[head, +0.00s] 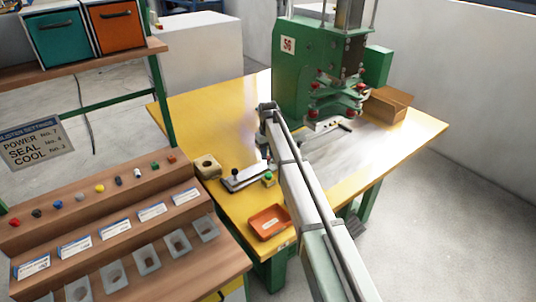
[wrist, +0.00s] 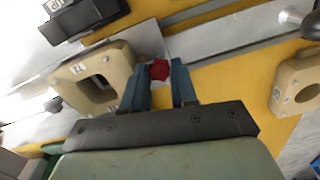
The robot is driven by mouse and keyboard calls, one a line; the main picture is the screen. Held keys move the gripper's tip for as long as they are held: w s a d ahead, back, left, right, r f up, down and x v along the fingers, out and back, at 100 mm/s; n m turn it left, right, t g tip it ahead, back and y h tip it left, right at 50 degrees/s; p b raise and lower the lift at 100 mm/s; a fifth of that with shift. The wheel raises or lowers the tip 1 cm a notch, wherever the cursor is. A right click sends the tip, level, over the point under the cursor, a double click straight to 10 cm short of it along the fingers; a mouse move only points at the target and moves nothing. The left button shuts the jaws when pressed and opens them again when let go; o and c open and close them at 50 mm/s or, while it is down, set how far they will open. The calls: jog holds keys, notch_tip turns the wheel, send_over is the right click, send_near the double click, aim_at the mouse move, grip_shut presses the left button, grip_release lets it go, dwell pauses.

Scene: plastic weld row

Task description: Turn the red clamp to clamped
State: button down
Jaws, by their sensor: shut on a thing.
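In the wrist view, the red clamp shows as a small red knob (wrist: 159,69) between the tips of my gripper (wrist: 164,82), against the left finger. The two blue-grey fingers are a short way apart and shut on it. The clamp's lever and base are not clear, so I cannot tell its angle. In the head view my own arm hides the gripper's tips and what they hold.
A beige block with an opening (wrist: 97,80) stands close left of the fingers. A black block (wrist: 85,15) lies beyond it. A second beige block (wrist: 298,84) is at right. In the head view, a green press (head: 295,80) and an orange tray (head: 269,222) stand on the yellow table (head: 195,110).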

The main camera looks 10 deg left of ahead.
jog(key=c, duration=0.9)
grip_release()
jog(key=shift+m, duration=0.3)
